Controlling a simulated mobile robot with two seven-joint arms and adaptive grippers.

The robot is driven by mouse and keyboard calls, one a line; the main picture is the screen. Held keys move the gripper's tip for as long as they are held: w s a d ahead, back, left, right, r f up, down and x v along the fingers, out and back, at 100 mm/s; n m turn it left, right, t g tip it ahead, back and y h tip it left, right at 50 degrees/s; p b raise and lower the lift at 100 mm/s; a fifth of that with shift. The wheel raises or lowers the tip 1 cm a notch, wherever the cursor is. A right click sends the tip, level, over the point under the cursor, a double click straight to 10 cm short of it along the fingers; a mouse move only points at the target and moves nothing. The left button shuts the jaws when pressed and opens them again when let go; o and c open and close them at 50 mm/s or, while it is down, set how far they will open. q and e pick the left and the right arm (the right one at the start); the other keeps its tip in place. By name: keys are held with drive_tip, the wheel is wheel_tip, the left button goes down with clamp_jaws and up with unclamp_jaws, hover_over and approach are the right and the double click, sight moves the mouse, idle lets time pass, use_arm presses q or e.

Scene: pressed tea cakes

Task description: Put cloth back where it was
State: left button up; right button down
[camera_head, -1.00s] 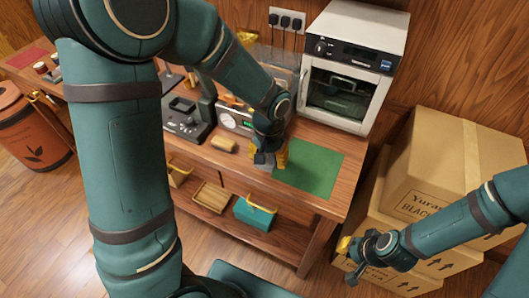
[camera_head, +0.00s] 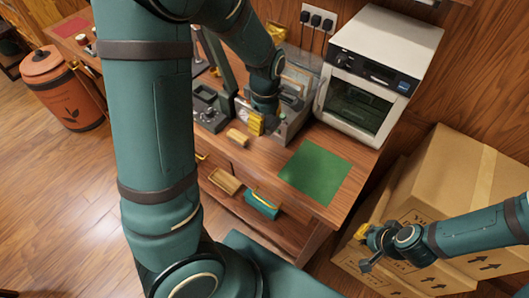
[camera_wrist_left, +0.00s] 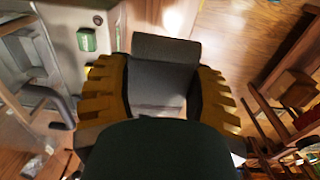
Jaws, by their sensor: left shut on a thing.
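My left gripper (camera_head: 254,124) has yellow fingers and is low over the counter, left of the green mat and in front of a grey machine. In the left wrist view the left gripper (camera_wrist_left: 160,95) is shut on a dark grey, folded-looking piece, which appears to be the cloth (camera_wrist_left: 160,72). The cloth is pinched between both fingers, and its lower part is hidden by my gripper. In the head view I cannot make the cloth out clearly. My right gripper (camera_head: 365,248) is at the lower right, in front of the cardboard boxes, its fingers apart and nothing visible between them.
The green mat (camera_head: 315,172) lies bare on the wooden counter. A white oven (camera_head: 368,75) stands behind it. Cardboard boxes (camera_head: 440,165) stand at the right. A teal box (camera_head: 263,203) sits below.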

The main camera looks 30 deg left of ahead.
use_arm(q)
drive_tip(key=b, duration=0.2)
hover_over(265, 156)
wheel_tip(265, 156, down, 12)
drive_tip(key=shift+r, duration=0.1)
wheel_tip(265, 156, down, 4)
drive_tip(key=shift+d+r, duration=0.1)
drive_tip(key=shift+r, duration=0.15)
drive_tip(key=shift+f, duration=0.3)
drive_tip(key=shift+f, duration=0.1)
drive_tip(key=o, duration=0.9)
drive_tip(key=shift+o, duration=0.2)
